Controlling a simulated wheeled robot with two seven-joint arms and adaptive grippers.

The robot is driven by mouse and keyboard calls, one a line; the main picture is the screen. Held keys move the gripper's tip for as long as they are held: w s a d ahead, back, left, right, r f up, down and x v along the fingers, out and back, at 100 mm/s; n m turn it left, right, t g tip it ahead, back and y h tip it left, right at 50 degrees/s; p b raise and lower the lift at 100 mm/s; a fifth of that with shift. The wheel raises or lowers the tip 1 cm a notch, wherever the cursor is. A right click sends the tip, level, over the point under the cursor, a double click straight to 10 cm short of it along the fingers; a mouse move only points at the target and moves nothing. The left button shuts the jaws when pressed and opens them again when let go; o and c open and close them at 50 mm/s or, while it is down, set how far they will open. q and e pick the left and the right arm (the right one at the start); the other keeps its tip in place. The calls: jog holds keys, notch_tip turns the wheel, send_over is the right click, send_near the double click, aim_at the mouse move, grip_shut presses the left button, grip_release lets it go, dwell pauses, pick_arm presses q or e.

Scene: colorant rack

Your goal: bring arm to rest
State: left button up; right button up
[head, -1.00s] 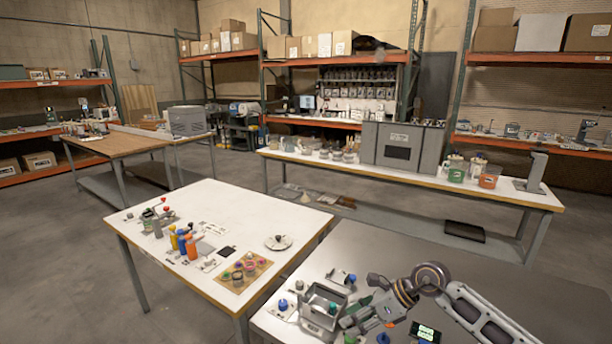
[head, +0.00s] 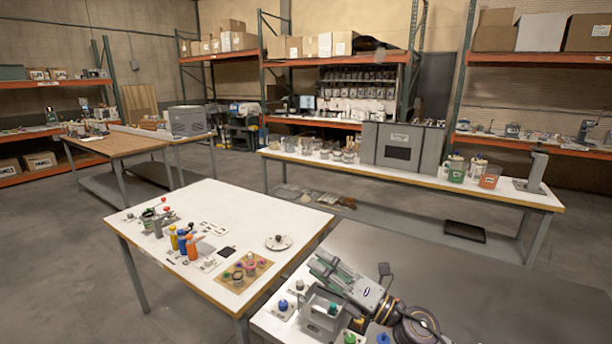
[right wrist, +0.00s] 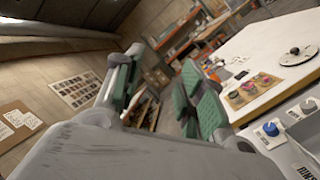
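My right gripper (head: 326,266) is raised above the near bench, over the grey bin (head: 320,318), with its green-padded fingers pointing to the upper left. In the right wrist view the two fingers (right wrist: 163,65) stand apart with nothing between them, so it is open and empty. My right arm bends down to the lower right of the head view and hides part of the bench. The bin's inside is partly hidden by the gripper. My left gripper is not in view.
Small stations with a blue knob (head: 283,305) and other coloured knobs stand around the bin. The white table (head: 215,265) on the left carries coloured bottles (head: 192,246), a wooden pot tray (head: 245,271) and a white disc (head: 278,242).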

jog(key=w+d+f+m+t+h, duration=0.1)
jog(key=w+d+m+t+h, duration=0.2)
jog(key=d+m+t+h, duration=1)
jog(key=s+d+f+m+g+h, duration=0.35)
jog(key=f+m+g, duration=0.25)
jog(key=f+m, duration=0.2)
jog(key=s+d+f+m+g+h, duration=0.2)
jog(key=s+d+f+m+g, duration=0.15)
jog(key=f+m+g, duration=0.4)
jog(key=s+a+f+m+g+y, duration=0.15)
jog(key=s+f+g, duration=0.35)
jog(key=s, duration=0.5)
jog(key=s+f+m+g, duration=0.3)
jog(key=s+f, duration=0.4)
jog(key=s, duration=0.2)
notch_tip(320, 180, down, 33)
jog(key=s+g, duration=0.1)
jog(key=s, duration=0.2)
jog(key=s+d+f, duration=0.2)
jog(key=s+f, duration=0.8)
jog(key=s, duration=0.1)
jog(key=s+d+f+g, duration=0.1)
jog(key=s+d+f, duration=0.1)
jog(key=s+f, duration=0.8)
jog(key=shift+s+n, duration=0.3)
jog(key=shift+s, duration=0.2)
